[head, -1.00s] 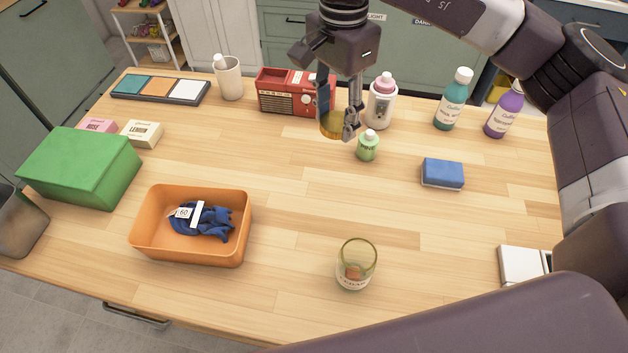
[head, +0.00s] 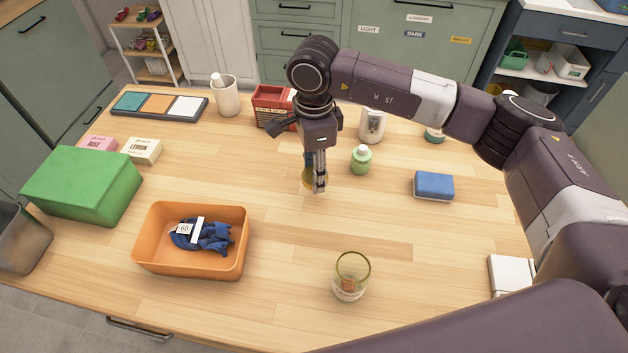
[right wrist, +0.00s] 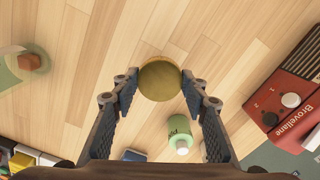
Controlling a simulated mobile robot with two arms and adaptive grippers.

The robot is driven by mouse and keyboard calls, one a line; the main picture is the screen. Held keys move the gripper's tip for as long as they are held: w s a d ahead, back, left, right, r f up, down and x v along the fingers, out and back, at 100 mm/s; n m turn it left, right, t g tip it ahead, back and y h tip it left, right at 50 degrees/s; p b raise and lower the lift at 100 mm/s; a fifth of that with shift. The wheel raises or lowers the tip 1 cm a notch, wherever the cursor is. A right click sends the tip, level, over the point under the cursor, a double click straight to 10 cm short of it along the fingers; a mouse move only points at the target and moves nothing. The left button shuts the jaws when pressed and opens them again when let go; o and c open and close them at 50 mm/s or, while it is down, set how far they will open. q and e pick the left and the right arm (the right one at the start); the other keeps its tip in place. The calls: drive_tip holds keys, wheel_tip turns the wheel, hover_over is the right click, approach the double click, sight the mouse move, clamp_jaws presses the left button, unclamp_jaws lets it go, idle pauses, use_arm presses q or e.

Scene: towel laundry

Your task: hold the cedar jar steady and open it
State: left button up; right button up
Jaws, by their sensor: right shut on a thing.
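The cedar jar (head: 350,288) is a clear glass jar with an orange-brown block inside. It stands upright on the table at the front, its top open and uncovered. It also shows at the left of the right wrist view (right wrist: 18,72). My right gripper (head: 315,186) is shut on a round gold lid (head: 307,179), above the table behind and left of the jar. The lid (right wrist: 160,79) sits between the fingertips in the right wrist view. The jar and the lid are well apart. My left gripper is not in view, and nothing grips the jar.
An orange bin (head: 146,247) with blue cloth stands left of the jar. A green bottle (head: 361,160) and blue sponge (head: 433,186) are behind it. A red radio (head: 270,105) is partly hidden by my arm. The wood between lid and jar is clear.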

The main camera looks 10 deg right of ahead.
drive_tip(key=shift+f, duration=0.75)
wheel_tip(320, 180, down, 4)
drive_tip(key=shift+p, duration=0.7)
drive_tip(key=shift+f, duration=0.25)
drive_tip(key=o, duration=1.3)
drive_tip(key=shift+c, duration=0.2)
